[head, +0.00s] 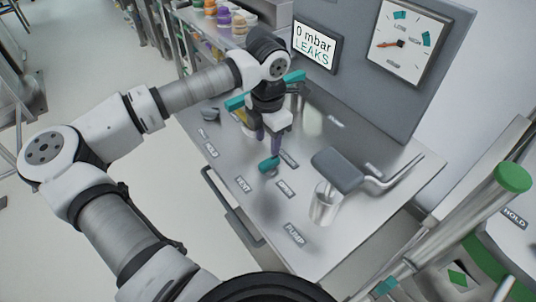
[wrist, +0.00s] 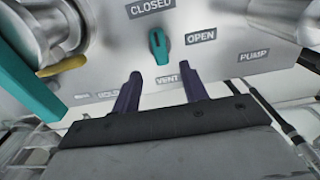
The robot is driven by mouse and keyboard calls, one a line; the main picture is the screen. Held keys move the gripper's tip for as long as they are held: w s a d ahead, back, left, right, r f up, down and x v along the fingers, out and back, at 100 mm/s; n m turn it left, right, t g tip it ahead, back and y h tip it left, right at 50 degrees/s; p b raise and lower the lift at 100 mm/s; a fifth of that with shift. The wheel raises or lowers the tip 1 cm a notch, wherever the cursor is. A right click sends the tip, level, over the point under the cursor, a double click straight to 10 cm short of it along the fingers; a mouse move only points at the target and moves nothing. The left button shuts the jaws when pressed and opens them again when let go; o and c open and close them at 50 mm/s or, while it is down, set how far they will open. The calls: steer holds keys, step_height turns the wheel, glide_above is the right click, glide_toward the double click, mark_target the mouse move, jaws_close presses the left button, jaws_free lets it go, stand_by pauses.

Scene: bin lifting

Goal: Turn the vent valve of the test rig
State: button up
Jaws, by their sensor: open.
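The vent valve is a small teal knob (head: 268,165) on the grey metal top of the test rig, near the VENT and OPEN labels. In the wrist view the knob (wrist: 158,47) stands nearly upright, with its upper end toward the CLOSED label (wrist: 152,6) and the OPEN label (wrist: 200,38) to its right. My gripper (head: 276,150) points down close to the knob. In the wrist view its two dark purple fingers (wrist: 163,77) are spread apart and empty, with the knob beyond the tips, between their lines. Whether a finger touches it, I cannot tell.
A large teal handle (wrist: 28,72) is close at the left. A grey padded lever (head: 337,169) and a clear cup (head: 322,205) stand right of the knob. Behind rise a screen reading "0 mbar LEAKS" (head: 316,46) and a dial (head: 404,40) with an orange needle.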

mark_target(268, 161)
step_height(268, 161, down, 8)
steer(key=shift+r+p, duration=0.1)
steer(key=shift+p, duration=0.85)
steer(key=shift+c, duration=0.3)
jaws_close()
